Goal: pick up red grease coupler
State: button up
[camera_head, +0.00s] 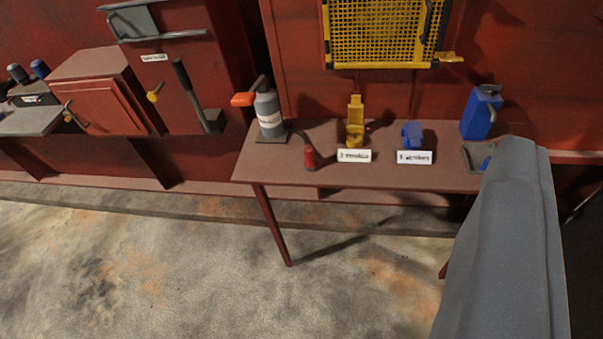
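The red grease coupler appears to be the small dark red piece (309,155) near the front edge of the brown table (265,165). It stands at the end of a dark hose from a grey grease pump (268,110) with an orange handle end. The large grey shape at the right (507,250) looks like part of my arm or gripper, seen close up. It covers the table's right end. No fingertips show, so I cannot tell where my gripper opens or what it holds.
On the table stand a yellow holder (355,125), a blue part (412,134), a blue jug (481,112) and two white labels. A yellow mesh guard (380,32) is on the red wall behind. A red cabinet (100,95) stands at left. The concrete floor (180,270) in front is clear.

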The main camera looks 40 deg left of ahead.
aim_at(310, 163)
jog(key=z, duration=0.1)
jog(key=i, duration=1.45)
jog(key=u, duration=0.4)
